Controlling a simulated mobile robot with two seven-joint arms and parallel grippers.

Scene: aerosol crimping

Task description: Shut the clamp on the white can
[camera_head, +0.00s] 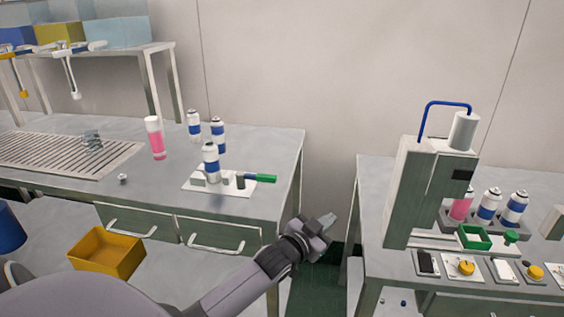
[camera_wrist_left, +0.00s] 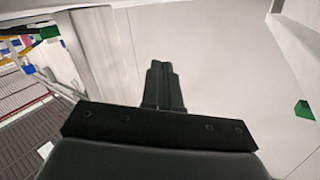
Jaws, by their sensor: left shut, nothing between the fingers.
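A white can with a blue band (camera_head: 211,162) stands upright on a white fixture plate (camera_head: 225,190) near the left table's front right. The clamp (camera_head: 240,181) is just right of the can on that plate; its green handle (camera_head: 262,178) points right and lies about level. My left gripper (camera_head: 326,219) is shut and empty, in the gap between the two tables, right of and nearer than the clamp. Its closed fingers (camera_wrist_left: 162,85) also show in the left wrist view. My right gripper is not in view.
Two similar cans (camera_head: 194,125) and a pink can (camera_head: 154,138) stand behind the fixture. A tall machine (camera_head: 430,185) stands on the right table, with cans in a grey rack and knobs at the front. A yellow bin (camera_head: 106,255) is below the left table.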

